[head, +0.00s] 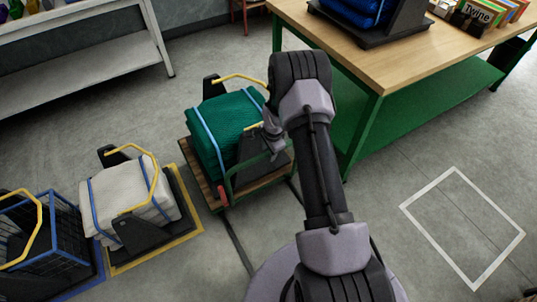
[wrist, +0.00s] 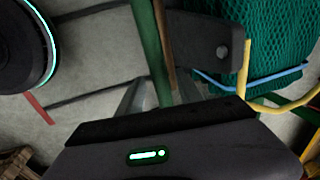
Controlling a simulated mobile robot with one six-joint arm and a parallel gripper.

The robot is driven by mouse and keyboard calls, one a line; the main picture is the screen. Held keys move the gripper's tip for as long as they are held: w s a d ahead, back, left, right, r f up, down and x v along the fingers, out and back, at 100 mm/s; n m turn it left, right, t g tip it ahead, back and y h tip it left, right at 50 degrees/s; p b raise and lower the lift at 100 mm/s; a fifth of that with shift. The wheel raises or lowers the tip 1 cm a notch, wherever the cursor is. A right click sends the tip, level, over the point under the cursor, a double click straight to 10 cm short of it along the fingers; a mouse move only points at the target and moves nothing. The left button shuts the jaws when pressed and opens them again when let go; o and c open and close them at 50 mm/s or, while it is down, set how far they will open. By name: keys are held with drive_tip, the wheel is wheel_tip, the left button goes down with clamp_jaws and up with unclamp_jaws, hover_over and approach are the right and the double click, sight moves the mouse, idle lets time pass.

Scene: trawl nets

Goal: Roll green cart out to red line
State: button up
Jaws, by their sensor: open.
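The green cart (head: 225,199) has a wooden deck and a green tube handle (head: 232,180). It carries a green net bundle (head: 222,128) tied with a blue strap. My gripper (head: 273,140) is at the handle side of the cart, partly hidden by my arm. In the wrist view the green handle bar (wrist: 148,45) runs down between the two spread fingers (wrist: 160,94); I cannot tell whether they touch it. A short red stripe (wrist: 38,108) lies on the floor at the left of the wrist view, probably part of the red line.
A white-bundle cart (head: 128,195) on a yellow-edged base and a blue wire cart (head: 45,235) stand left. A green-legged workbench (head: 400,60) is at upper right. A white floor square (head: 432,189) lies right. A grey bench (head: 85,60) stands back left.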

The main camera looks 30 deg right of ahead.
drive_tip(key=shift+f, duration=0.15)
clamp_jaws()
idle(1.4)
